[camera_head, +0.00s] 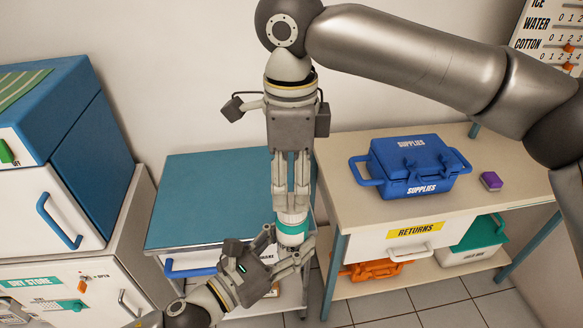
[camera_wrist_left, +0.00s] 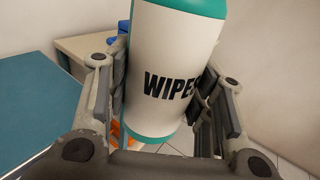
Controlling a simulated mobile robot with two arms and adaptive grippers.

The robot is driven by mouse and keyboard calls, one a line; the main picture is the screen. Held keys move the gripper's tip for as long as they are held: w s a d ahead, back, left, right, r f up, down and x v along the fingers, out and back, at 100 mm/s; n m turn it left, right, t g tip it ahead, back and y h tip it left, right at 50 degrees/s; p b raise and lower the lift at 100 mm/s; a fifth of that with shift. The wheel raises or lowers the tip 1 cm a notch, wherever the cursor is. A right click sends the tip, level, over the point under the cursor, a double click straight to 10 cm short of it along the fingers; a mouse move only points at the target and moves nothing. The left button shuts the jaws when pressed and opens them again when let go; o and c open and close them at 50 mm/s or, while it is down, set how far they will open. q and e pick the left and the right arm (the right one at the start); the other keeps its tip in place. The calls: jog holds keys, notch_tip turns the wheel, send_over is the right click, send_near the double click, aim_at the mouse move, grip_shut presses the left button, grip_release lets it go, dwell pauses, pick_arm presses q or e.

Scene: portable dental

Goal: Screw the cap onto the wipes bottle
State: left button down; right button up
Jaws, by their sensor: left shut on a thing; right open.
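The wipes bottle (camera_head: 292,238), white with teal bands, is upright in my left gripper (camera_head: 286,254), in front of the right-hand table. In the left wrist view the bottle (camera_wrist_left: 172,65) stands between the two fingers, with its "WIPES" lettering facing the camera. My right gripper (camera_head: 291,200) points straight down from above, with its fingers open at the bottle's top. A pale piece (camera_head: 291,214) shows at the top of the bottle between those fingertips. I cannot tell whether it is the cap or the bottle's neck. In the wrist view the bottle's top is cut off.
A teal-topped cart (camera_head: 205,195) stands left of the bottle. The table (camera_head: 345,205) at right holds a blue supplies box (camera_head: 410,165) and a purple block (camera_head: 491,181). Its "RETURNS" drawer (camera_head: 385,246) is close to the bottle. Orange and teal-lidded boxes sit on the shelf below.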

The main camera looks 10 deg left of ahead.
jog(key=n, duration=0.7)
jog(key=shift+r, duration=0.25)
jog(key=n, duration=0.4)
jog(key=shift+r, duration=0.15)
jog(key=n, duration=0.3)
jog(key=shift+r, duration=0.1)
jog(key=n, duration=0.7)
jog(key=shift+r+n, duration=0.25)
jog(key=shift+n, duration=0.15)
jog(key=n, duration=0.5)
jog(key=shift+r+n, duration=0.2)
jog(key=shift+n, duration=0.1)
jog(key=n, duration=0.5)
jog(key=shift+r+n, duration=0.2)
jog(key=shift+n, duration=0.2)
jog(key=n, duration=0.4)
jog(key=shift+r, duration=0.15)
jog(key=n, duration=0.4)
jog(key=shift+r+n, duration=0.15)
jog(key=shift+n, duration=0.25)
jog(key=n, duration=0.4)
jog(key=shift+r+n, duration=0.1)
jog(key=shift+n, duration=0.3)
